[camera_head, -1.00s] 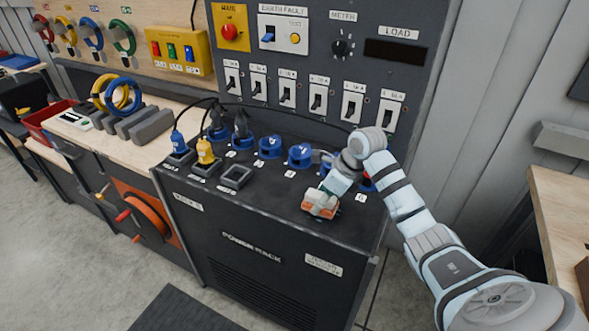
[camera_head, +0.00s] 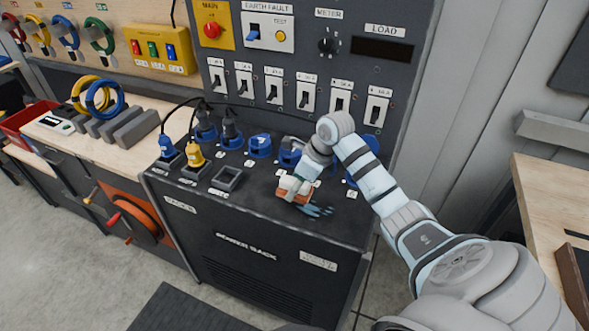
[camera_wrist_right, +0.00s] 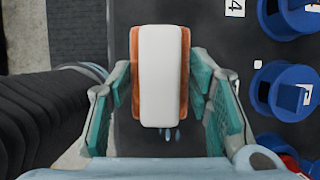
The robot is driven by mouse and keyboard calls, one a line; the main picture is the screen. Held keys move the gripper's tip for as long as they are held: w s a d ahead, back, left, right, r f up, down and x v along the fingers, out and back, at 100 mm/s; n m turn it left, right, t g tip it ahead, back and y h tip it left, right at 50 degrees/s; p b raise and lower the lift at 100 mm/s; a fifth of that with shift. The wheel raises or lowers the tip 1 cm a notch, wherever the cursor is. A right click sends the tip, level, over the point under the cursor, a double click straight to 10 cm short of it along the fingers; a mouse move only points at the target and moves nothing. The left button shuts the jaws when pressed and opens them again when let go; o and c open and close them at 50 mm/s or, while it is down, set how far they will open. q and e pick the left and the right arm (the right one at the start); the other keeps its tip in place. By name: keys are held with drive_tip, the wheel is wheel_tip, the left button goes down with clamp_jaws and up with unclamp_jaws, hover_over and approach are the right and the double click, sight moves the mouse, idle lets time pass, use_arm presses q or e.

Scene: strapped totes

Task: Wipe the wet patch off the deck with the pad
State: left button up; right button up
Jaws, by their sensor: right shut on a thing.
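The wet patch (camera_head: 318,210) shows as small bluish splashes on the black deck (camera_head: 250,203), near its front edge. The pad (camera_head: 291,191) is an orange block with a white strip; it also shows in the right wrist view (camera_wrist_right: 161,75). My right gripper (camera_head: 302,182) is shut on the pad, its teal fingers on either side. The pad is low over the deck, just left of and behind the visible splashes; I cannot tell whether it touches. A few drops (camera_wrist_right: 170,134) show beside the pad in the wrist view. My left gripper is not in view.
Blue sockets (camera_head: 260,146) line the deck behind the pad, and a yellow plug (camera_head: 194,154) and a blue plug (camera_head: 167,147) stand at left. A switch panel (camera_head: 361,74) rises behind. An empty square socket (camera_head: 227,178) sits left of the pad.

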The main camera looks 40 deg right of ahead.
drive_tip(key=shift+w+r+p, duration=0.1)
drive_tip(key=shift+r+p, duration=1.05)
drive_tip(key=shift+r, duration=0.6)
